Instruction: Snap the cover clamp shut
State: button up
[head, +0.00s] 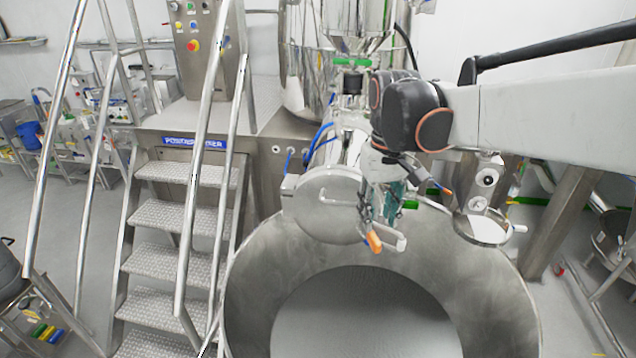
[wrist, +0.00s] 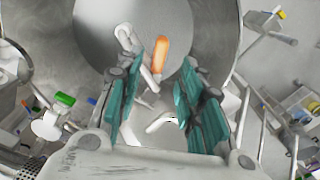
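The cover (head: 328,205) is a round grey metal disc with a small bar handle, at the end of a horizontal metal cylinder. At its right edge is the cover clamp, whose orange-tipped lever (head: 374,242) points down and toward the camera. In the wrist view the orange tip (wrist: 160,54) lies ahead of and between my fingers. My gripper (head: 392,210) has teal finger pads and hangs over the clamp from the right. In the wrist view my gripper (wrist: 160,72) is open, with a wide gap. Whether a finger touches the lever I cannot tell. The clamp's base is partly hidden by my gripper.
A large open round vessel (head: 250,270) lies just below the cover. Steel steps (head: 185,215) with handrails (head: 205,130) stand to the left. A pipe with a green fitting (head: 352,62) rises behind the cover.

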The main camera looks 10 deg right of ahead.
aim_at(375, 237)
notch_tip(375, 237, down, 6)
jog(key=shift+f, duration=0.25)
jog(key=shift+c, duration=0.2)
grip_shut()
